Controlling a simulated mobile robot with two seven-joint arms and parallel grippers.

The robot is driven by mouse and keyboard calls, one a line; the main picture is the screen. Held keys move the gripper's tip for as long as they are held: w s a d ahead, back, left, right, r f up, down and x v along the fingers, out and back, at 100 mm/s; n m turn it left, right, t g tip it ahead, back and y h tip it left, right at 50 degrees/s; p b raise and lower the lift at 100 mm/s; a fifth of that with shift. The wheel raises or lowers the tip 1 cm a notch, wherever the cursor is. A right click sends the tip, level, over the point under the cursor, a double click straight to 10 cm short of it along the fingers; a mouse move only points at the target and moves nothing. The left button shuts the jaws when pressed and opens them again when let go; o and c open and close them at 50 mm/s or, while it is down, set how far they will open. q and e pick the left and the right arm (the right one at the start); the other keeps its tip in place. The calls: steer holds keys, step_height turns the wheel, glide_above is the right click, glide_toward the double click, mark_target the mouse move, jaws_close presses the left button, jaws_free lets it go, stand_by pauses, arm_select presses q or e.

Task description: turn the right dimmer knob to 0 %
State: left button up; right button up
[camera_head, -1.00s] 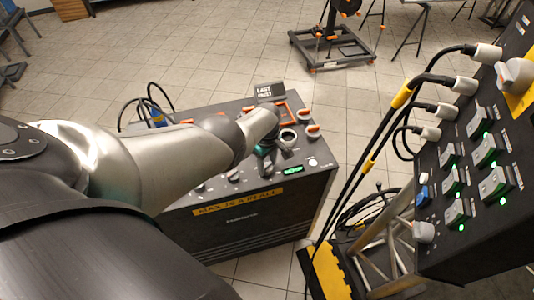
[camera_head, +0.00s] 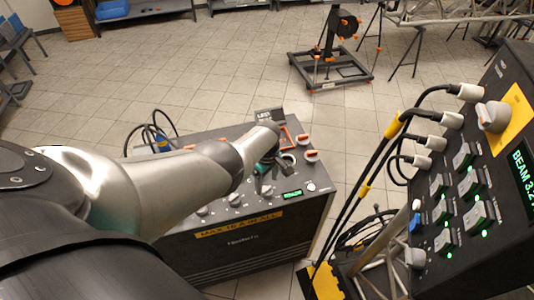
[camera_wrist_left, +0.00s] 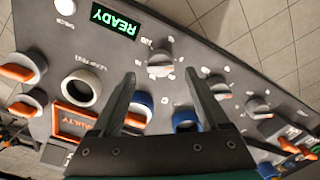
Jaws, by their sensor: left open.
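The right dimmer knob (camera_wrist_left: 160,62) is a small grey knob with white scale marks around it, beside the green READY display (camera_wrist_left: 115,20) in the left wrist view. My left gripper (camera_wrist_left: 160,77) is open, and its two dark fingers point at this knob, with the knob just beyond and between the tips. I cannot tell whether the fingers touch it. My right gripper is not in view.
Two similar grey knobs (camera_wrist_left: 218,88) (camera_wrist_left: 250,105) continue the row. A white ring-shaped part (camera_wrist_left: 82,88), orange switches (camera_wrist_left: 30,100) and blue parts sit nearby. A tall black panel (camera_head: 490,150) with cables stands at the right. Tiled floor lies open behind the console.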

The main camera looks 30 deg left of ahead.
mark_target(267, 189)
arm_select(q)
step_height(267, 189, up, 11)
steer(key=p, duration=0.7)
stand_by(0.3)
